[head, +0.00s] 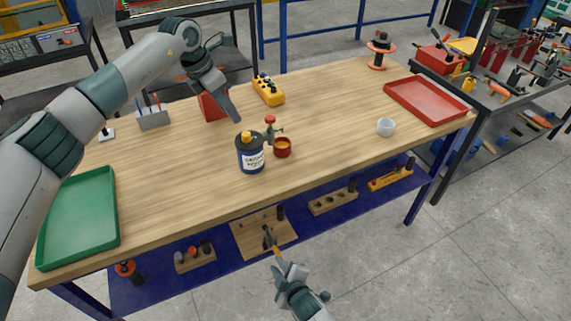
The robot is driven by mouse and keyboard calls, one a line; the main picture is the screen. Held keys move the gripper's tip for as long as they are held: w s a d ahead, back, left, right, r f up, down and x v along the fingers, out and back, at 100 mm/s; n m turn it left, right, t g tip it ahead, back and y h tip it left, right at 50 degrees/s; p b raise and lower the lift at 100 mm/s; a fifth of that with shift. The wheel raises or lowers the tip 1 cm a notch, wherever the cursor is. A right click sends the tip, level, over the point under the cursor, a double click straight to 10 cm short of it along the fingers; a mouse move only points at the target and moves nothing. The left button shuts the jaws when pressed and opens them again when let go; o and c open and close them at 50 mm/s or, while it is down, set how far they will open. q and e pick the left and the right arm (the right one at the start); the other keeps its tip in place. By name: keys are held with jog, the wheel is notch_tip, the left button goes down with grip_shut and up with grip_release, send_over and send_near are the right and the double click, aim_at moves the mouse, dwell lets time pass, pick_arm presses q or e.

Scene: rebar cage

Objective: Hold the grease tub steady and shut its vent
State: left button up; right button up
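The grease tub (251,158) is a dark blue can with a white label, upright on the wooden bench. A yellow-orange cap (246,135), possibly the vent, sits on its top; its setting is too small to read. My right gripper (272,244) is low in front of the bench, away from the tub. The finger gaps are unclear.
A green tray (80,222) lies left, a red tray (425,102) and a white cup (385,127) right. Behind stand a red object (210,108), a yellow button box (268,91) and a spool (379,50). A blue shelf (160,290) runs below.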

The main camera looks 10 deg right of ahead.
aim_at(269, 123)
jog(key=w+a+r+n+t, duration=0.1)
jog(key=w+r, duration=0.1)
jog(key=r, duration=0.4)
jog(key=w+a+r+n+t, duration=0.1)
jog(key=w+a+r, duration=0.1)
jog(key=r, duration=0.5)
jog(key=w+a+r+n+t+y, duration=0.1)
jog(key=w+r, duration=0.2)
jog(key=r, duration=0.3)
jog(key=shift+w+a+r+t, duration=0.25)
jog(key=shift+w+a+t, duration=0.05)
jog(key=shift+a, duration=0.1)
jog(key=w+d+r+n+t, duration=0.1)
jog(key=w+d+r, duration=0.2)
jog(key=r, duration=0.5)
jog(key=w+d+r+n+t, duration=0.2)
jog(key=w+d+r, duration=0.1)
jog(key=d+r, duration=0.3)
jog(key=shift+r+t+h, duration=0.3)
jog(key=shift+r+h, duration=0.1)
jog(key=shift+r, duration=0.5)
jog(key=shift+w, duration=0.1)
jog(key=w+a, duration=0.1)
jog(key=w, duration=0.4)
jog(key=w+a, duration=0.1)
jog(key=w, duration=0.5)
jog(key=w+a, duration=0.1)
jog(key=w, duration=0.5)
grip_shut()
